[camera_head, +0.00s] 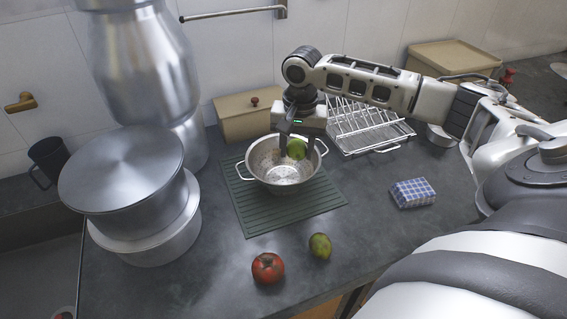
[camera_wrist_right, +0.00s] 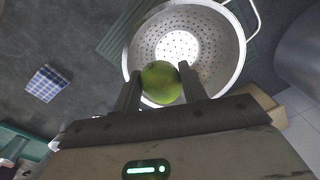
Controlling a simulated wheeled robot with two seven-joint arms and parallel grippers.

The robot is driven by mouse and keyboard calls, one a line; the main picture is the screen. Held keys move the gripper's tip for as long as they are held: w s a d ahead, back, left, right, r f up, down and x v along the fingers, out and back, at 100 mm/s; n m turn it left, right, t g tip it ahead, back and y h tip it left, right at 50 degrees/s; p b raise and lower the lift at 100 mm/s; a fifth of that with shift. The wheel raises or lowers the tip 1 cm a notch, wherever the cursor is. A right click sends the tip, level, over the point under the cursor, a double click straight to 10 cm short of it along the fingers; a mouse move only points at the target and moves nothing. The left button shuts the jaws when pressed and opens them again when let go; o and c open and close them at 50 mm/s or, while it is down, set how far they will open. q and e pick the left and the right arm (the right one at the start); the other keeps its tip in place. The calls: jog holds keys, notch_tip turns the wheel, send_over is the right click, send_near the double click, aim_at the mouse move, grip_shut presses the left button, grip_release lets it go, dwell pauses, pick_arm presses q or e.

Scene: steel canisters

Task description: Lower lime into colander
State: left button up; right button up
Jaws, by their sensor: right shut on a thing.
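The green lime (camera_head: 297,149) is between the fingers of my right gripper (camera_head: 296,146), which is shut on it. In the head view the lime is over the right part of the steel colander (camera_head: 262,171). The right wrist view shows the lime (camera_wrist_right: 161,84) between the two fingers of the right gripper (camera_wrist_right: 160,88), in front of the perforated colander (camera_wrist_right: 217,45). The colander stands upright on a green ribbed mat (camera_head: 255,218). I cannot tell how far the lime is above the colander's bottom. My left gripper is not in view.
A tomato (camera_head: 267,268) and a second green fruit (camera_head: 320,246) lie on the counter in front. A checked blue cloth block (camera_head: 413,193) lies to the right. A dish rack (camera_head: 365,128) and a beige box (camera_head: 238,119) stand behind. Large steel canisters (camera_head: 122,172) fill the left.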

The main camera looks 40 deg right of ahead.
jog(key=shift+f, duration=2.05)
jog(key=shift+f, duration=0.45)
jog(key=o, duration=1.1)
jog(key=shift+c, duration=0.2)
notch_tip(320, 180, up, 16)
jog(key=shift+s+d, duration=0.15)
